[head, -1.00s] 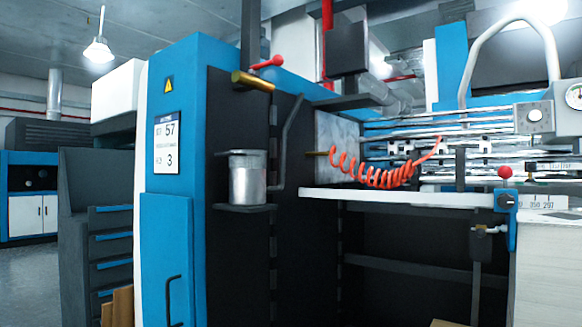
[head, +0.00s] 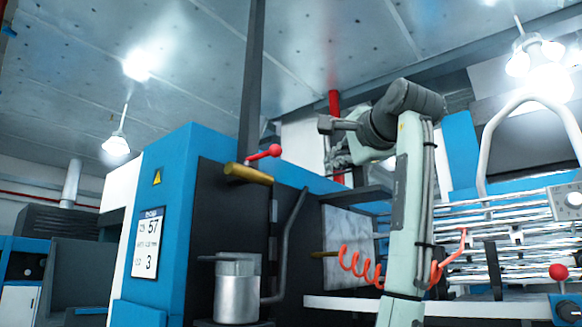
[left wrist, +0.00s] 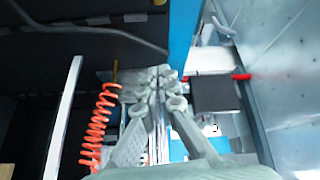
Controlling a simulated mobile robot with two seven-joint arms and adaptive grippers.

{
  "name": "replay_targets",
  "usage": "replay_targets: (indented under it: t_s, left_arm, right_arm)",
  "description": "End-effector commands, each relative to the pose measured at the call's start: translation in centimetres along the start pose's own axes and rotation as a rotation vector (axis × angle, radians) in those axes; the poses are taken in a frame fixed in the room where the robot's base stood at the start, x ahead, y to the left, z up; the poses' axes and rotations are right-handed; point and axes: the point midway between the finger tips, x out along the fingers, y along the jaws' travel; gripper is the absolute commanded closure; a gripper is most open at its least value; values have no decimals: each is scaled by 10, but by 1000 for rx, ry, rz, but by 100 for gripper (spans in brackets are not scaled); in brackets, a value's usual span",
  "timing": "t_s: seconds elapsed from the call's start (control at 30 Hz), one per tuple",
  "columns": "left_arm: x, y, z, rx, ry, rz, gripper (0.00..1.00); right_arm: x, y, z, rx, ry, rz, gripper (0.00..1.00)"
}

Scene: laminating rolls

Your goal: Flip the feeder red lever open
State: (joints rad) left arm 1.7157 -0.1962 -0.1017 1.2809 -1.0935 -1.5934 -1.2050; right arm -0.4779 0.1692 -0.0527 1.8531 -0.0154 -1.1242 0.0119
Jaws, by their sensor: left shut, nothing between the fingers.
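A red lever with a round ball end (head: 274,151) sits on the upper part of the blue and black machine in the head view. It points right and slightly up from the brass shaft (head: 248,174). My left gripper (head: 337,160) is to the right of the lever and apart from it, partly blurred against the background. In the left wrist view, its fingers (left wrist: 164,75) are together and empty. The lever ball cannot be made out there; a brass end (left wrist: 159,3) shows at the top edge. My right gripper is not in view.
An orange coiled hose (head: 362,267) hangs behind my left arm. A metal canister (head: 237,292) and a bent dark handle (head: 288,255) are below the lever. A dark box (left wrist: 215,94) is right of my fingers in the wrist view. Another red knob (head: 558,271) is far right.

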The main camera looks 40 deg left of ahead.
Motion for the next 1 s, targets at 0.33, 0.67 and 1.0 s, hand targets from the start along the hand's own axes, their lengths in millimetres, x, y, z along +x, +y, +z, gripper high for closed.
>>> replay_targets:
  t_s: [0.33, 0.67, 1.0]
  left_arm:
    - [-29, -52, 25, -1, -36, -45, 100]
    - [-23, -51, 25, -3, -36, -44, 100]
    - [39, -56, 27, -1, -38, -42, 100]
  right_arm:
    - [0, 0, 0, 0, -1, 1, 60]
    - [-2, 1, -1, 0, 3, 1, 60]
    - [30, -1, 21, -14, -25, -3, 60]
